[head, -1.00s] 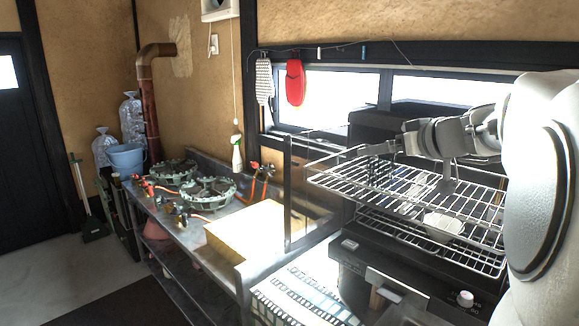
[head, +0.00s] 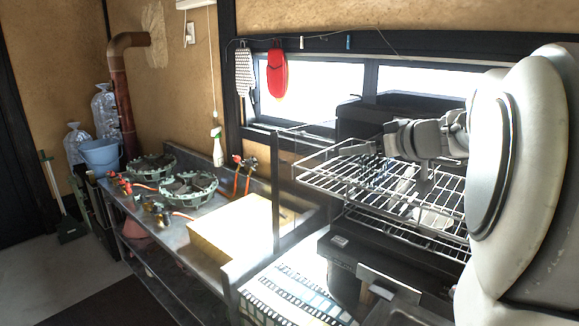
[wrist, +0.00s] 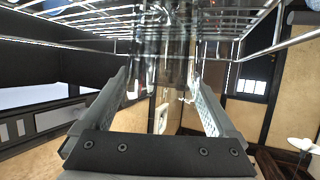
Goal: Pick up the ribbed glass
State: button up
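The ribbed glass (wrist: 163,48) appears in the wrist view as a clear, see-through shape straight ahead, by the wire rack. Its outline is hard to separate from the background. My gripper (wrist: 161,78) is open, with its two fingers apart on either side of the clear shape's near part. I cannot tell whether either finger touches it. In the head view, my gripper (head: 386,145) is just above the left part of the wire rack (head: 335,178). The glass is not clearly distinguishable there.
A pale bowl-like dish (head: 432,217) sits under the rack's upper wires, partly hidden. A black appliance (head: 385,255) stands below the rack. A window (head: 315,92) and dark box (head: 385,113) are behind. A yellowish block (head: 238,228) lies on the counter to the left.

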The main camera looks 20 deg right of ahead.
jog(key=c, duration=1.2)
